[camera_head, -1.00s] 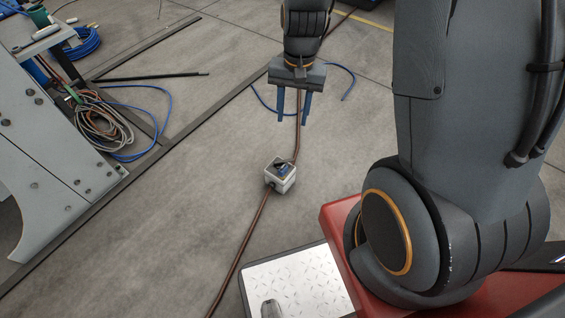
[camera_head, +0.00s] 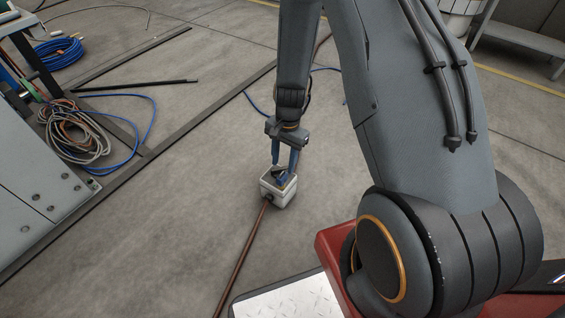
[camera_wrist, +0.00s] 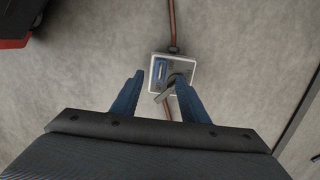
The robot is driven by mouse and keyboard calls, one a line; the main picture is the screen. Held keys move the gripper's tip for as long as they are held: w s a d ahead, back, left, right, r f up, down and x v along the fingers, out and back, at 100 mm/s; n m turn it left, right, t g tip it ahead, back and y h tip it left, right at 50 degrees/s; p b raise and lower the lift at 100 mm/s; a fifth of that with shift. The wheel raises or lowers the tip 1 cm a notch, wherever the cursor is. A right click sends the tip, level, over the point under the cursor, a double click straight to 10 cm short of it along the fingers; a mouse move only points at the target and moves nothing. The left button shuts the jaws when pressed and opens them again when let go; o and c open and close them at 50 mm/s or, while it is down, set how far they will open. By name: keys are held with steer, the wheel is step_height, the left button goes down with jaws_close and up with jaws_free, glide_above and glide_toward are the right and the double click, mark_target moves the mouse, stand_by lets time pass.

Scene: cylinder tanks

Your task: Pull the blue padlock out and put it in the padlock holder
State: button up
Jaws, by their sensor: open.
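A small light-grey box (camera_head: 277,194) with a dark top stands on the floor with a reddish-brown pipe on it. In the wrist view the box (camera_wrist: 156,90) shows a blue piece (camera_wrist: 160,71), which looks like the blue padlock, on its face. A grey lever-like part beside it is partly hidden by the right finger. My gripper (camera_head: 284,172) is open over the box; its blue fingers also show in the wrist view (camera_wrist: 158,92), one left of the box and one overlapping its right side. Nothing is held. I cannot make out a padlock holder.
Coiled cables (camera_head: 76,135) and a blue hose lie on the floor at left beside a grey metal bench (camera_head: 30,205). A dark rod (camera_head: 135,86) lies near a floor strip. A white treadplate (camera_head: 290,300) is at the bottom, beside my red base. The floor around the box is clear.

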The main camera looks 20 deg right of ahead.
mark_target(282, 175)
steer(key=f+b, duration=0.1)
steer(key=f, duration=0.1)
steer(key=f+b, duration=0.1)
steer(key=f, duration=0.1)
steer(key=f+b, duration=0.1)
steer(key=f, duration=0.2)
steer(key=shift+s+a, duration=0.25)
steer(key=shift+a, duration=0.1)
steer(key=shift+c, duration=0.5)
jaws_close()
